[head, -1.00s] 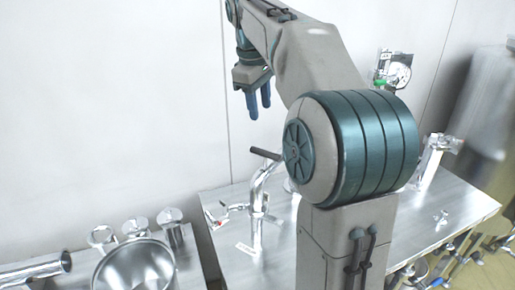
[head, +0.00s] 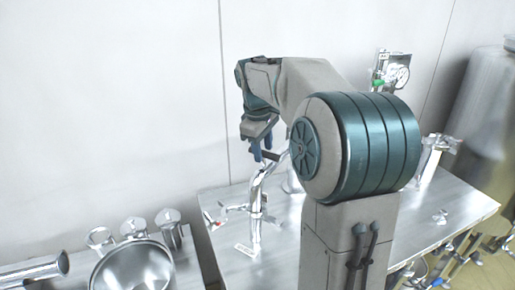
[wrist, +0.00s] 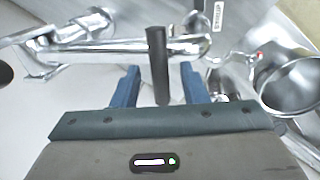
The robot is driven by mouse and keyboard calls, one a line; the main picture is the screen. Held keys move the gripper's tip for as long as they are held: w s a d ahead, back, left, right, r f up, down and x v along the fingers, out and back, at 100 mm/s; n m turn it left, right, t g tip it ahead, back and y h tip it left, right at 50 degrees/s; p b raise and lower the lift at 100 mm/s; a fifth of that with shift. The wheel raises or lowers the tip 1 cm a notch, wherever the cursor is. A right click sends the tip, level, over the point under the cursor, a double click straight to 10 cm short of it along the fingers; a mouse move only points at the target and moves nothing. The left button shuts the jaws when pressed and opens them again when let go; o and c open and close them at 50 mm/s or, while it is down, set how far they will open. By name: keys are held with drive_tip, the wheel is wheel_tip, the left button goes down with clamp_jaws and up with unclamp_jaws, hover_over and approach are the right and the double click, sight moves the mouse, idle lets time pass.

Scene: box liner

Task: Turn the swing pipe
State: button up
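The swing pipe (head: 257,195) is a shiny bent metal pipe standing upright on the steel table, with a dark handle (head: 271,155) at its top. In the wrist view the pipe (wrist: 190,47) runs across the picture, and the dark handle (wrist: 157,65) sticks out toward me. My gripper (head: 262,150) points down at the top of the pipe. In the wrist view its two blue fingers (wrist: 157,85) are apart, one on each side of the handle, with clear gaps. It is open and holds nothing.
The steel table (head: 310,245) carries the pipe. A round steel vessel (head: 134,268) stands at the lower left and also shows in the wrist view (wrist: 290,85). A pressure gauge (head: 401,75) is at the back right. A plain wall is behind.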

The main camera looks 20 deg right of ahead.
clamp_jaws()
drive_tip(key=w+d+r+p, duration=0.2)
drive_tip(key=d+r+p, duration=0.1)
drive_tip(key=r+p, duration=0.4)
drive_tip(key=shift+w+r, duration=0.15)
drive_tip(key=shift+r, duration=0.45)
drive_tip(key=shift+c, duration=2.1)
unclamp_jaws()
drive_tip(key=shift+d, duration=0.1)
drive_tip(key=o, duration=0.4)
drive_tip(key=shift+d+f, duration=0.1)
drive_tip(key=shift+d, duration=0.15)
drive_tip(key=shift+w+a, duration=0.1)
drive_tip(key=shift+w, duration=0.05)
